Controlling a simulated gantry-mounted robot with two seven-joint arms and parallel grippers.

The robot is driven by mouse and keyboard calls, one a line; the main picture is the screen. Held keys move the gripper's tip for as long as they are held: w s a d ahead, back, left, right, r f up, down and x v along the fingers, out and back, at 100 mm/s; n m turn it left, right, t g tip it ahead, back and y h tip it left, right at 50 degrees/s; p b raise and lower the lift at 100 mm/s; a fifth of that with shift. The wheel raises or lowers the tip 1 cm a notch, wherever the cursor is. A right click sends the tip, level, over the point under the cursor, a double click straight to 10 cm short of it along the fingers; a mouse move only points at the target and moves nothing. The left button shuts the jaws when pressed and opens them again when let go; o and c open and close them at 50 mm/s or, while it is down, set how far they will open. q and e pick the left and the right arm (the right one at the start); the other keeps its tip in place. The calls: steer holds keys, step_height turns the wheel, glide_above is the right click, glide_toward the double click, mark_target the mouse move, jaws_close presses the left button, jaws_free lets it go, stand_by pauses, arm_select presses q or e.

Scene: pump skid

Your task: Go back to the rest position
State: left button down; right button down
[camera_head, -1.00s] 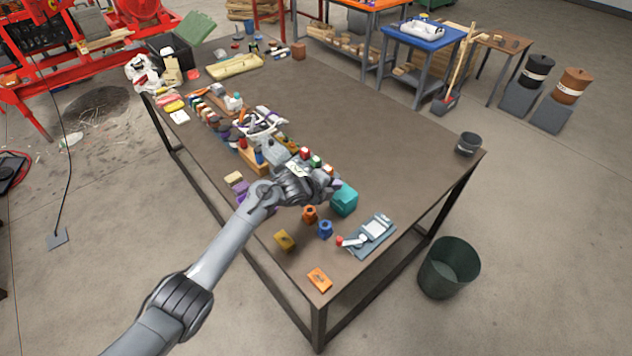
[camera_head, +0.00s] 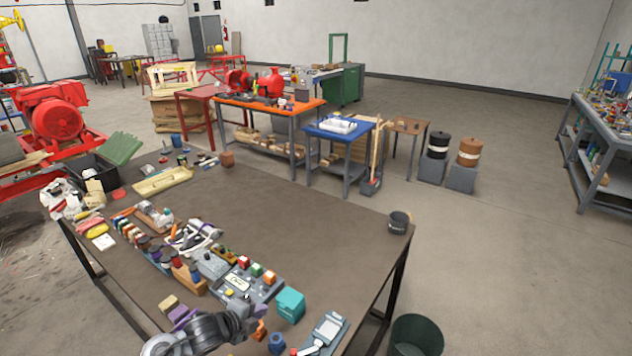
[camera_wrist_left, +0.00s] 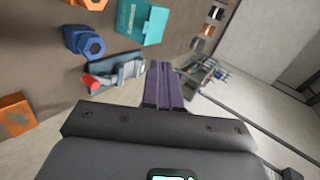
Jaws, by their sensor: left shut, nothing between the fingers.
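My left gripper (camera_head: 243,314) is at the bottom of the head view, over the near part of the brown table (camera_head: 310,225). It is left of the teal box (camera_head: 290,305) and in front of the button panel (camera_head: 247,283). In the left wrist view its purple fingers (camera_wrist_left: 165,85) are pressed together with nothing between them. The teal box also shows in that view (camera_wrist_left: 143,22), with a blue block (camera_wrist_left: 84,40) and a grey tool with a red end (camera_wrist_left: 115,75). My right gripper is in neither view.
Blocks and small parts lie around the gripper, including a blue block (camera_head: 276,343) and a purple one (camera_head: 182,316). A dark cup (camera_head: 398,223) stands near the right corner. A green bin (camera_head: 416,338) is on the floor. The table's middle is clear.

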arm_select(q)
steer(key=s+d+f+n+y, duration=0.2)
steer(key=s+f+n, duration=0.4)
steer(key=s, duration=0.5)
steer(key=s+a+n+g+y, duration=0.25)
steer(key=s+n, duration=0.45)
steer(key=s, duration=0.8)
steer(key=s+a+n+g+y, duration=0.15)
steer(key=s+n+g, duration=0.25)
steer(key=s+n, duration=0.7)
steer(key=s+r+m+h+p, duration=0.1)
steer(key=s+r+m+p, duration=0.2)
steer(key=r+p, duration=2.1)
steer(key=shift+s+a+r+p, duration=0.15)
steer(key=shift+a+r+p, duration=0.3)
steer(key=shift+r, duration=0.15)
